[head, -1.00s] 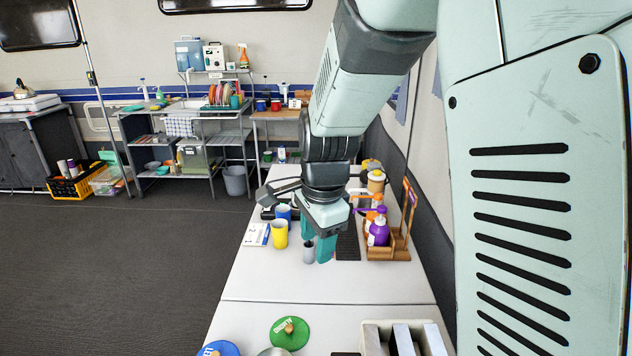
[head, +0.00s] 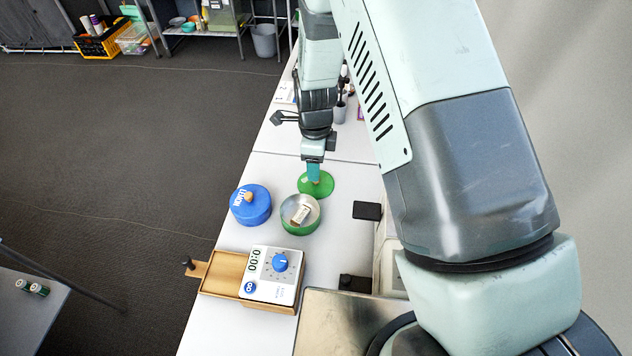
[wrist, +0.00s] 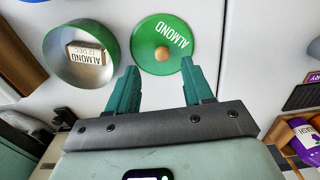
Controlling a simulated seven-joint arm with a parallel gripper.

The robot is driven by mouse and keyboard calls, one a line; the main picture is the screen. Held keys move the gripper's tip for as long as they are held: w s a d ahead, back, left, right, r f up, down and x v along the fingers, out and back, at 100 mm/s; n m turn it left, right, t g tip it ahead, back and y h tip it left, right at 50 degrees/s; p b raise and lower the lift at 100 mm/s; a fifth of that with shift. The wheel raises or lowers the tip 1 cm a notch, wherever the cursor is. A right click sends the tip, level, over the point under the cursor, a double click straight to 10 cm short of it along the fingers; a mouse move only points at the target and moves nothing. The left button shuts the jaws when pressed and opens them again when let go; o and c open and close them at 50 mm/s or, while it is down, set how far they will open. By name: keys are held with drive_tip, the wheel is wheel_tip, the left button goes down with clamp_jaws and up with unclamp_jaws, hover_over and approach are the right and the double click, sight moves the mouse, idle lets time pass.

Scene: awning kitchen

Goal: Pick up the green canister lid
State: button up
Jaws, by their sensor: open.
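The green canister lid (head: 318,187) is a flat round disc lying on the white table. In the wrist view the lid (wrist: 161,33) shows "ALMOND" lettering and a round wooden knob (wrist: 162,53) at its middle. My gripper (head: 314,172) is over the lid, and its fingers partly hide the lid in the head view. In the wrist view my gripper (wrist: 158,80) has its two teal fingers apart, pointing toward the lid, with the knob between their lines and nothing held. The open green canister (head: 300,226) stands just in front of the lid, with an "ALMOND" labelled block inside.
A blue lidded canister (head: 251,205) stands left of the green one. A white timer (head: 271,273) lies on a wooden tray (head: 222,274) nearer me. A purple bottle (wrist: 304,137) shows at the wrist view's right edge. Bare table lies beyond the lid.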

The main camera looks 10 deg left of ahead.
drive_tip(key=f, duration=0.5)
drive_tip(key=shift+w, duration=0.2)
drive_tip(key=shift+c, duration=0.5)
clamp_jaws()
